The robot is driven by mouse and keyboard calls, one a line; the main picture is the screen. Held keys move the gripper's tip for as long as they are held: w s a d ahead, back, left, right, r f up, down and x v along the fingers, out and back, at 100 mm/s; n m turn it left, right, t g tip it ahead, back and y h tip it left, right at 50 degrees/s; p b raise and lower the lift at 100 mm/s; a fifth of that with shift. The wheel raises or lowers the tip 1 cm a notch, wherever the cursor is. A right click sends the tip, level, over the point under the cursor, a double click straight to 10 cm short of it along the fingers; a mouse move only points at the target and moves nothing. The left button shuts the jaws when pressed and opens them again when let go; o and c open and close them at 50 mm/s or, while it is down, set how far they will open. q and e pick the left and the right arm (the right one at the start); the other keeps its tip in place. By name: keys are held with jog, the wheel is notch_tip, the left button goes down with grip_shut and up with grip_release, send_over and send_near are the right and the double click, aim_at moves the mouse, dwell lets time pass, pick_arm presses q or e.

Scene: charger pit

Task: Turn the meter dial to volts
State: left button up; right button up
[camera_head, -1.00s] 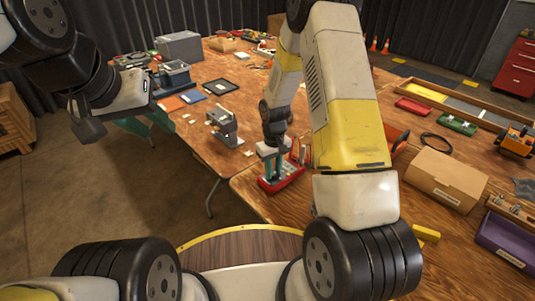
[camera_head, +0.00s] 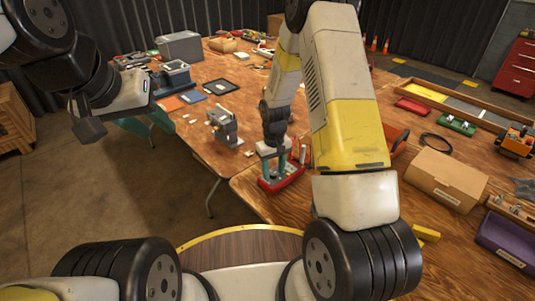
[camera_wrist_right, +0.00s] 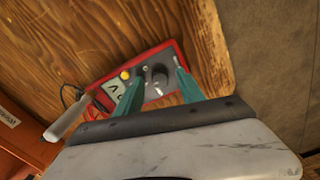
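The meter (camera_head: 291,180) is a red-framed box with a grey face on the near edge of the wooden table. The right wrist view shows its face (camera_wrist_right: 150,91), with a dark round dial (camera_wrist_right: 158,76), a yellow button (camera_wrist_right: 125,75) and a pale display (camera_wrist_right: 112,90). My right gripper (camera_head: 275,179) is over the meter. In its wrist view, the teal fingers (camera_wrist_right: 160,68) are apart, one on each side of the dial; I cannot tell whether they touch it. The dial's setting is unreadable. My left gripper (camera_head: 162,134) hangs away at the left, its teal fingers apart and empty.
A cardboard box (camera_head: 446,180), a purple bin (camera_head: 505,240) and an orange device (camera_head: 517,141) stand on the right of the table. A grey metal fixture (camera_head: 224,128) stands left of the meter. A probe with a white handle (camera_wrist_right: 66,120) lies beside the meter.

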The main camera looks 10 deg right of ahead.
aim_at(273, 173)
jog(key=shift+r, duration=3.9)
